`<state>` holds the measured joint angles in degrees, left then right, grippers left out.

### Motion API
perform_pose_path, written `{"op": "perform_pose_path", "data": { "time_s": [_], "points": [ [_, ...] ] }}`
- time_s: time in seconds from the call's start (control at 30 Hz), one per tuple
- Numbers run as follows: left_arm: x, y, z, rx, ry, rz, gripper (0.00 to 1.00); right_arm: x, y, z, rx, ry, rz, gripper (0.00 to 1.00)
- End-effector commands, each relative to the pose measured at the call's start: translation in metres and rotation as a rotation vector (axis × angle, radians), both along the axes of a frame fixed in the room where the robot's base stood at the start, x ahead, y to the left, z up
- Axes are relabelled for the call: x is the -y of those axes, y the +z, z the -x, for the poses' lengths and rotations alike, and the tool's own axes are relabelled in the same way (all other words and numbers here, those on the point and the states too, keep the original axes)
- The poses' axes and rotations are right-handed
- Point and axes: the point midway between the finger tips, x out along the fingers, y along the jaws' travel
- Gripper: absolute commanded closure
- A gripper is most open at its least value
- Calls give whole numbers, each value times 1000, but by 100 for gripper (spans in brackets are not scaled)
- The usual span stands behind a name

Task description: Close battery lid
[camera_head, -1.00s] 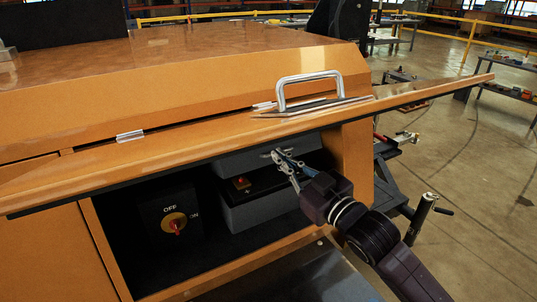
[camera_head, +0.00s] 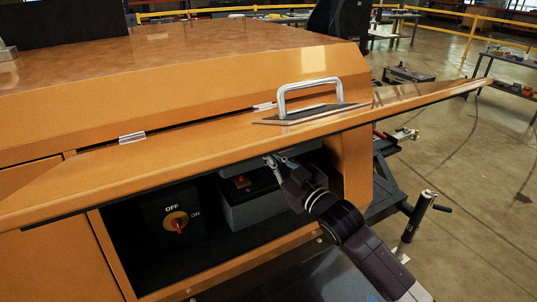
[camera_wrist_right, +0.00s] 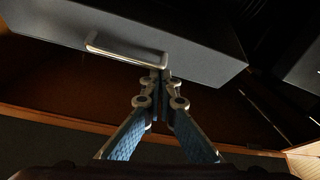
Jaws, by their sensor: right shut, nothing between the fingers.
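The grey battery lid (camera_head: 312,160) shows as a small strip under the orange flap in the head view. In the right wrist view the lid (camera_wrist_right: 190,42) is a grey panel with a metal bar handle (camera_wrist_right: 110,48). The lid stands raised above the grey battery box (camera_head: 255,211). My right gripper (camera_head: 275,160) reaches under the flap at the lid, its tips partly hidden. In the right wrist view it (camera_wrist_right: 158,76) is shut and empty, its tips at the handle's right end; I cannot tell if they touch. My left gripper is not in view.
The orange flap (camera_head: 200,162), with a metal handle (camera_head: 310,84), hangs open above the compartment and overhangs my right gripper. A red rotary switch (camera_head: 176,222) sits left of the battery. A grey workbench frame stands right of the cabinet.

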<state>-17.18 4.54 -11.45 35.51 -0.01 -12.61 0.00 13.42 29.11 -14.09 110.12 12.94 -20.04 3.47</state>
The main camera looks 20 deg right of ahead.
Motion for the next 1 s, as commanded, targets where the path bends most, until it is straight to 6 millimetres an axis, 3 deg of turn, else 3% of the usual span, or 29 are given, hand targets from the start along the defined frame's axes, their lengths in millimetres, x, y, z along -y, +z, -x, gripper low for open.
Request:
{"op": "perform_pose_path", "data": {
  "time_s": [0.2,0.4,0.53,1.0],
  "points": [
    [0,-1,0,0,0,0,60,0,-4,1,-1,0,0,100],
    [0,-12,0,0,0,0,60,2,-39,10,-7,0,-1,100],
    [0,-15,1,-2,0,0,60,4,-53,17,-3,-2,0,100],
    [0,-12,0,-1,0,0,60,4,-52,18,0,0,-1,100]
  ]
}}
